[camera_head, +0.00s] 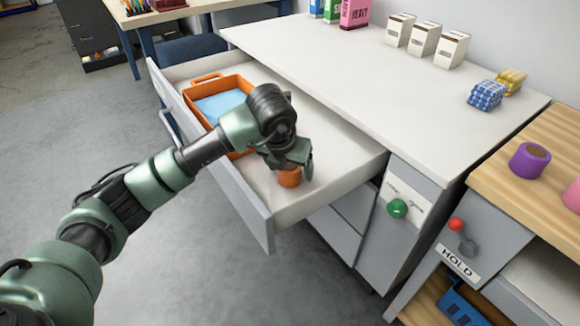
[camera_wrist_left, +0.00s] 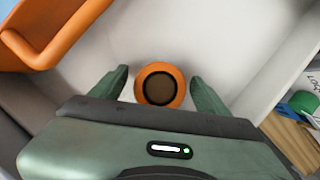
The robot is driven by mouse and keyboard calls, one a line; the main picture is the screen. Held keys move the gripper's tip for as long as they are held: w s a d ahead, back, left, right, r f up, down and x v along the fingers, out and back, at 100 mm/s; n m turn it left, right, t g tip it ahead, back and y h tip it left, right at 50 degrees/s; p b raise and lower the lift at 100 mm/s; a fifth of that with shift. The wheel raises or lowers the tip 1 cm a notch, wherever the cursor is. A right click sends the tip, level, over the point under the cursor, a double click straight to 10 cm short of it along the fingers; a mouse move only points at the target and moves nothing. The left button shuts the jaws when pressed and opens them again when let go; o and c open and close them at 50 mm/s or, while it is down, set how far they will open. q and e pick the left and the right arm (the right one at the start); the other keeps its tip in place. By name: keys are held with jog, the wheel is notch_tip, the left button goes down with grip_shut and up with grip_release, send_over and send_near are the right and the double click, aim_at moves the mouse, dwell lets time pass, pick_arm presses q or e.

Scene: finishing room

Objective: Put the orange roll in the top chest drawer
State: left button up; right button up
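The orange roll (camera_head: 289,178) stands upright on the floor of the open top chest drawer (camera_head: 335,172), near its right end. My left gripper (camera_head: 290,163) is over the roll from above and partly covers it in the head view. In the left wrist view the roll (camera_wrist_left: 160,87) lies between the two green fingers of my left gripper (camera_wrist_left: 160,80), with a visible gap on each side. The fingers are open. My right gripper is not in view.
An orange tray (camera_head: 243,84) with a light blue bottom lies farther left in the drawer. The chest's white top (camera_head: 380,85) holds boxes and small packs at its back. A purple roll (camera_head: 529,160) stands on the wooden bench at right.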

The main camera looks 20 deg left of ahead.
pick_arm(q)
jog(key=shift+r, duration=0.25)
jog(key=p+v, duration=0.2)
jog(key=v, duration=0.9)
jog(key=shift+s+r, duration=0.15)
jog(key=shift+r, duration=0.15)
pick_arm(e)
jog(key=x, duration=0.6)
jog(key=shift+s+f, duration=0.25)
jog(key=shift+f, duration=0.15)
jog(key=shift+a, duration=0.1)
